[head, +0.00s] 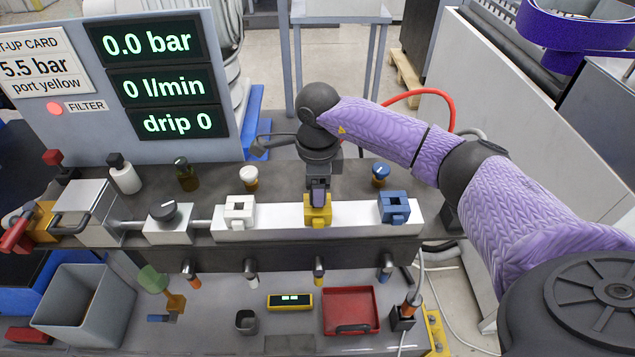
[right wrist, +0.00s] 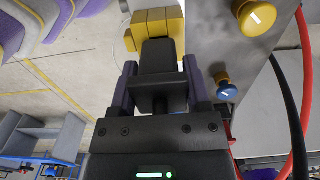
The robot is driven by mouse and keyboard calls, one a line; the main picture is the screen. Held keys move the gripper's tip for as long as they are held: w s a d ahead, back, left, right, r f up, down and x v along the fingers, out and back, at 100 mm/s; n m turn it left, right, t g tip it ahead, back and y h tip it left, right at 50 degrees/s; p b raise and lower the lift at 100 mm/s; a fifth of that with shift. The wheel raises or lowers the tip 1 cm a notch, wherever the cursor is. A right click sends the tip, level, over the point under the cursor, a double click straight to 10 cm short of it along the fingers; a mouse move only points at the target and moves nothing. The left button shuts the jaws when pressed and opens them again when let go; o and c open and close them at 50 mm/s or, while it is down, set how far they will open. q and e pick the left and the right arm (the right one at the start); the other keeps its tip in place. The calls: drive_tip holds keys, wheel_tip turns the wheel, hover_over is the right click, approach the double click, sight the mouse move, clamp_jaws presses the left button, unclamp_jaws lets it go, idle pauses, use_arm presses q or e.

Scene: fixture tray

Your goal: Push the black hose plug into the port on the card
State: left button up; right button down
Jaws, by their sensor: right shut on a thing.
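The card (head: 37,68) on the panel at the upper left reads 5.5 bar, port yellow. The yellow port (head: 318,212) is the middle block on the white manifold, between a white port (head: 240,211) and a blue port (head: 394,208). My right gripper (head: 319,190) points down directly over the yellow port. In the right wrist view it is shut on the black hose plug (right wrist: 157,62), whose far end meets the yellow port (right wrist: 155,28). How deep the plug sits is hidden. My left gripper is not in view.
The display (head: 153,45) reads 0.0 bar, 0 l/min, drip 0. A black knob (head: 163,211) and a red-handled lever (head: 17,232) are at the left. A blue-capped valve (head: 380,172) stands behind the blue port. A grey bin (head: 48,310) and red tray (head: 351,300) are below.

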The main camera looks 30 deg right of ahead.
drive_tip(key=shift+f+b, duration=0.3)
drive_tip(key=shift+f, duration=0.15)
idle(0.3)
unclamp_jaws()
